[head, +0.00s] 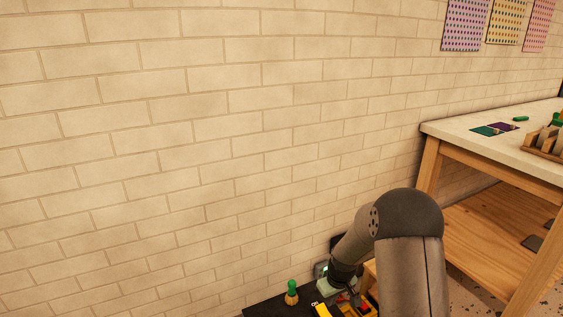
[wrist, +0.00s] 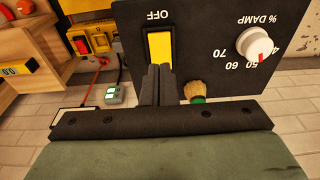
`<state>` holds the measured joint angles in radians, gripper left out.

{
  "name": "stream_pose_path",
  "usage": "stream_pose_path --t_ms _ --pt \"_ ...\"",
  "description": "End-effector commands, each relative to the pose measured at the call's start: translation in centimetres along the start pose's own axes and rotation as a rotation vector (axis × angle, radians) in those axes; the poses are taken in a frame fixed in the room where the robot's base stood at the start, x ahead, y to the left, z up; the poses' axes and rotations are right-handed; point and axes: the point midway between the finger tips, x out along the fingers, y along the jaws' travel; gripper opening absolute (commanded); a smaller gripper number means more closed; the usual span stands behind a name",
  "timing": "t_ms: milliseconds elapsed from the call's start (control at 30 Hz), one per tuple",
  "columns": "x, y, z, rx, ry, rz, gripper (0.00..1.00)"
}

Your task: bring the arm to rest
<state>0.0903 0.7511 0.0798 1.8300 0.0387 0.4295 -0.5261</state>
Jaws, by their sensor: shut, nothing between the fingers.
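My gripper (wrist: 156,85) shows in the wrist view with its two dark fingers together and nothing between them. The fingertips stand in front of a black panel (wrist: 205,25) with a yellow switch (wrist: 159,46) marked OFF. I cannot tell whether they touch it. A white knob (wrist: 253,43) marked % DAMP is to the right. A small brush with tan bristles and a green end (wrist: 195,92) is just right of the fingers. In the head view my grey arm reaches down at the bottom right and hides most of the gripper.
In the wrist view, a yellow and red device (wrist: 92,42) and a small grey box (wrist: 115,94) are on the left. In the head view, the green-topped brush (head: 291,292) stands on a black surface (head: 262,310) by the brick wall. A white-topped table (head: 460,127) is at right.

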Motion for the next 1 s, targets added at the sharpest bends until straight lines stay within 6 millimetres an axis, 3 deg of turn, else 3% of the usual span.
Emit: stream_pose_path --t_ms 233,367,467,567,600,800,900,1000 --pt "-0.1 0.0 0.0 0.0 0.0 0.0 0.0" --pt "-3.0 -0.4 0.1 0.01 -0.003 0.003 0.0" --pt "-8.5 -1.4 0.8 0.038 -0.01 0.008 0.0" --pt "-15.8 -3.1 2.5 0.084 -0.024 0.014 0.0" --pt "-18.7 -3.9 3.4 0.105 -0.031 0.016 0.0" --pt "-32.1 -8.4 9.7 0.227 -0.068 0.024 0.0" --pt "-37.4 -10.7 13.4 0.29 -0.083 0.027 0.0" --pt "-41.1 -12.6 16.8 0.346 -0.097 0.027 0.0"
